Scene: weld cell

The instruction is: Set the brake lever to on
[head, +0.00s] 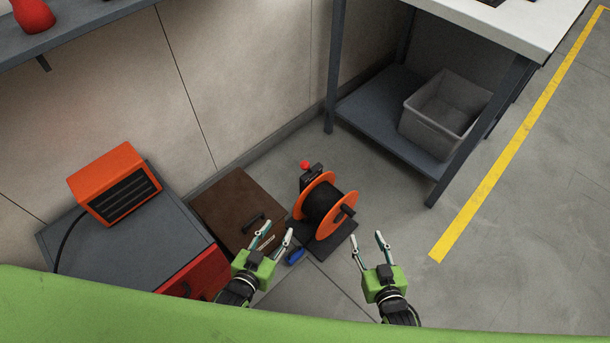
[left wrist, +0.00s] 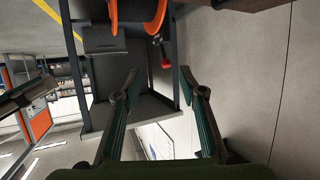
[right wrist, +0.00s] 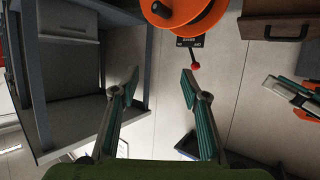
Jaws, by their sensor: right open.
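The brake lever's red knob (head: 305,164) stands at the back of a cable reel (head: 325,207) with orange flanges and a black drum on the floor. The knob also shows in the left wrist view (left wrist: 165,63) and in the right wrist view (right wrist: 195,66), beside a black plate (right wrist: 190,41) with small white lettering, too small to read. My left gripper (head: 277,231) is open and empty, left of and in front of the reel. My right gripper (head: 366,236) is open and empty, right of and in front of it. Neither touches the lever.
A brown cabinet (head: 231,204) stands left of the reel. A blue object (head: 294,257) shows near my left gripper. A grey cabinet (head: 130,240) carries an orange heater-like box (head: 117,183). A workbench (head: 500,28) with a grey bin (head: 436,125) is behind right. Floor to the right is clear.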

